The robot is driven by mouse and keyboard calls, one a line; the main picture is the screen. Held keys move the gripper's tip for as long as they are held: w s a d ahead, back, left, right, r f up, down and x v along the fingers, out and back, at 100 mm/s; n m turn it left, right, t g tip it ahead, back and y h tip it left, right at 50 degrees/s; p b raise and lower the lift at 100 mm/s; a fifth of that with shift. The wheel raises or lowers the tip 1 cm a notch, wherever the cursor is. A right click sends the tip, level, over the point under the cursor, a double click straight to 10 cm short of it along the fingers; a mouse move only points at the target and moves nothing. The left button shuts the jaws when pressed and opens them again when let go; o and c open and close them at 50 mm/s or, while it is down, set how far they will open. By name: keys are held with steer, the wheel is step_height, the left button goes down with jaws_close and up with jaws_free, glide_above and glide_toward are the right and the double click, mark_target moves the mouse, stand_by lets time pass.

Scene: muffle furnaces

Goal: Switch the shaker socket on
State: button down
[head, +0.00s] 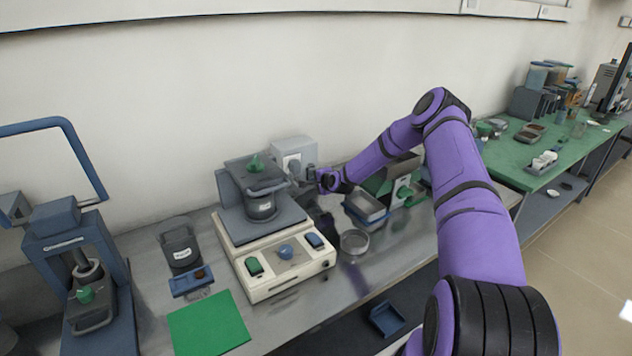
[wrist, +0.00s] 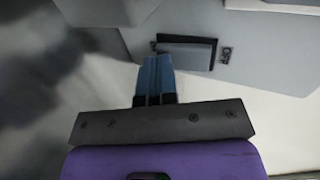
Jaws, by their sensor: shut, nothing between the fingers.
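A grey socket box (head: 292,146) stands against the wall behind the shaker (head: 285,270), which has a beige base. My gripper (head: 305,182) is in front of the box, partly dark and hard to make out in the head view. In the wrist view its blue fingers (wrist: 156,62) are together and empty, with tips at the left end of the dark plate. I cannot tell whether they touch it or which way the switch is set.
A dark pot (head: 262,205) sits on the shaker. A metal tray (head: 365,208) and a round sieve (head: 354,242) lie to its right. A blue press (head: 65,235) and a green mat (head: 208,325) are at the left. A green-topped bench (head: 510,165) is at the far right.

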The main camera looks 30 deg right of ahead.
stand_by(0.3)
steer(key=shift+w+f+t, duration=0.2)
steer(key=shift+w+t, duration=0.05)
steer(key=shift+t, duration=0.15)
steer(key=shift+r, duration=0.1)
steer(key=shift+r, duration=0.85)
steer(key=shift+s, duration=0.1)
